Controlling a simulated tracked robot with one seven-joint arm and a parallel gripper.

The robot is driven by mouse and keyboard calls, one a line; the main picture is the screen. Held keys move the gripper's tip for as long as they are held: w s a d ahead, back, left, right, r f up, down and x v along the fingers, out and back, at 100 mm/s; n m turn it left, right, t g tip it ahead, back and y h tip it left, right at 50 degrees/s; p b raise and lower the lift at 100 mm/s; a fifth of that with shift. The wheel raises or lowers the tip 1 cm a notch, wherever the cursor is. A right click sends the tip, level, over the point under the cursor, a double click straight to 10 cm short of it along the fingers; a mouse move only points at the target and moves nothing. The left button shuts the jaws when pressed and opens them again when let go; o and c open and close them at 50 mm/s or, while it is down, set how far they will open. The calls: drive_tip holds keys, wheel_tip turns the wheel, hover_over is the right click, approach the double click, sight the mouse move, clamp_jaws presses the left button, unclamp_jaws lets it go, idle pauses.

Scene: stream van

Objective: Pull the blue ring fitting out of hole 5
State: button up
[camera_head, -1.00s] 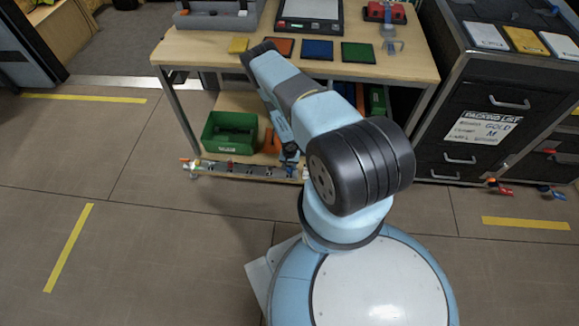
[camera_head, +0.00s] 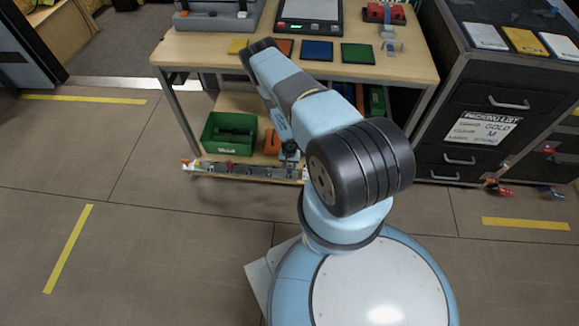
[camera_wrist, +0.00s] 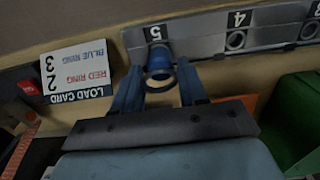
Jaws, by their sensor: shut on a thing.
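The blue ring fitting (camera_wrist: 158,64) is at the hole marked 5 on the grey strip (camera_wrist: 193,48) in the wrist view. Its ring hangs between the fingers of my gripper (camera_wrist: 160,84), which are shut on it. I cannot tell how deep the fitting sits in hole 5. In the head view the strip (camera_head: 228,169) runs along the front of the bench's low shelf, and my gripper (camera_head: 290,157) is at its right end. The fitting cannot be made out there.
Holes 4 (camera_wrist: 235,40) and 3 (camera_wrist: 309,30) show beside hole 5. A load card (camera_wrist: 77,72) is left of it. A green bin (camera_head: 230,131) stands on the low shelf behind the strip. The bench top (camera_head: 205,52) holds coloured squares. A dark drawer cabinet (camera_head: 480,110) stands at right.

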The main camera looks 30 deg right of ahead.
drive_tip(key=shift+r, duration=1)
drive_tip(key=shift+r, duration=1.45)
drive_tip(key=shift+r, duration=0.1)
